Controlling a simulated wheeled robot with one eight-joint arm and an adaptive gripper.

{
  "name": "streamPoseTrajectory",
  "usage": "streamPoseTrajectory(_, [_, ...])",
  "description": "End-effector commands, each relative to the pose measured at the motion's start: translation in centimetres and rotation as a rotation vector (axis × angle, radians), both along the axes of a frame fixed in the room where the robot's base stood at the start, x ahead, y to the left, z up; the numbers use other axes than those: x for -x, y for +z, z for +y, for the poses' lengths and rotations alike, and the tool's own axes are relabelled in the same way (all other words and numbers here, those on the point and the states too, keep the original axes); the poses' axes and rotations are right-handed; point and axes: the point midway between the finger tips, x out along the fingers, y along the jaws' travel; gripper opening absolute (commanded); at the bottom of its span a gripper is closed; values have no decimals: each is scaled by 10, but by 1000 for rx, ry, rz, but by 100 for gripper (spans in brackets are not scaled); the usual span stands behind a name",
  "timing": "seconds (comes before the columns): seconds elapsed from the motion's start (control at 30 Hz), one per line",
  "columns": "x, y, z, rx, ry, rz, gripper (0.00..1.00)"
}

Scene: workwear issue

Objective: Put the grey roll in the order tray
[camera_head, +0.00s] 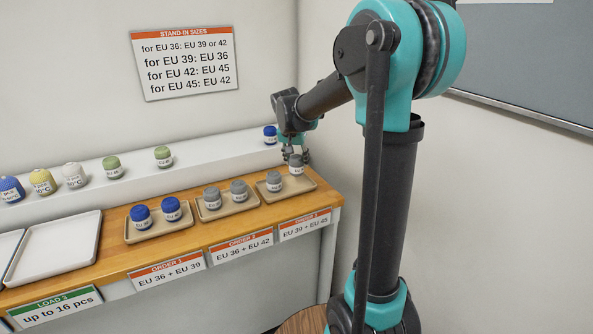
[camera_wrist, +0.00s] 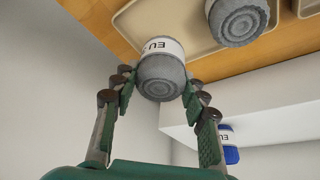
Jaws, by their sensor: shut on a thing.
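My gripper (camera_head: 291,153) is shut on a grey roll (camera_head: 296,164) with a white EU label. The roll is at the back right part of the order 3 tray (camera_head: 304,185); I cannot tell whether it touches the tray. In the wrist view the fingers (camera_wrist: 157,92) grip the held roll (camera_wrist: 162,70) from both sides, and the beige tray (camera_wrist: 160,18) lies beyond it. Another grey roll (camera_head: 274,181) stands in the same tray, left of the held one; it also shows in the wrist view (camera_wrist: 238,20). The size on the held roll's label is hidden.
The order 2 tray (camera_head: 213,216) holds two grey rolls, and the order 1 tray (camera_head: 152,237) two blue rolls. A blue roll (camera_head: 270,135) stands on the white shelf (camera_head: 215,151) behind my gripper. Green, white, yellow and blue jars stand further left. White load trays (camera_head: 60,245) are empty.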

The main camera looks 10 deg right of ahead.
Motion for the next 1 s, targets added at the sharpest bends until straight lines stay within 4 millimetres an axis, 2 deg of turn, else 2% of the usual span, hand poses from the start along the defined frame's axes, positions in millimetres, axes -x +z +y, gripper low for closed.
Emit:
streamPoseTrajectory(0.33, [0,-37,0,0,0,0,15])
streamPoseTrajectory(0.77, [0,-44,0,0,0,0,15])
streamPoseTrajectory(0.8, [0,-43,0,0,0,0,48])
streamPoseTrajectory(0.93, [0,-43,0,0,0,0,64])
streamPoseTrajectory(1.0, [0,-43,0,0,0,0,64])
